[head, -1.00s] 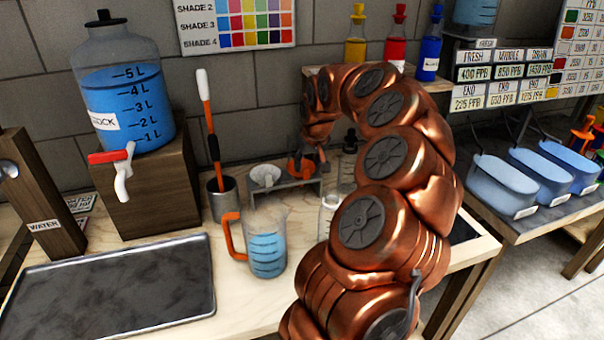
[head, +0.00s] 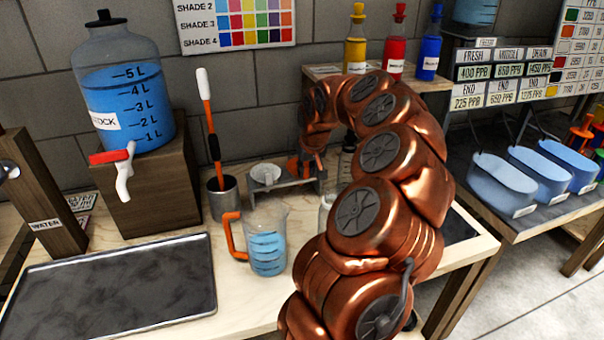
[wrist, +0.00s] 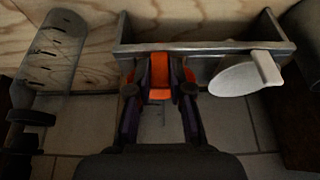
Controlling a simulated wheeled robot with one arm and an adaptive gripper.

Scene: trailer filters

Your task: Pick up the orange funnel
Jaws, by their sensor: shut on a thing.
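The orange funnel (wrist: 160,82) sits between the two fingers of my gripper (wrist: 160,92) in the wrist view, at the grey metal stand (wrist: 200,48). The fingers are shut on it and hide most of it. I cannot tell whether it still rests in the stand. In the head view my gripper (head: 307,166) is at the right end of the stand (head: 285,187), partly hidden by my copper arm. A white funnel (head: 265,174) sits in the stand's left part, and it also shows in the wrist view (wrist: 240,77).
A measuring jug (head: 268,240) with blue liquid stands in front of the stand. A metal cup (head: 223,200) with a stirring tool is to its left. A clear graduated vessel (wrist: 52,55) stands beside my gripper in the wrist view. A dark tray (head: 110,290) lies front left.

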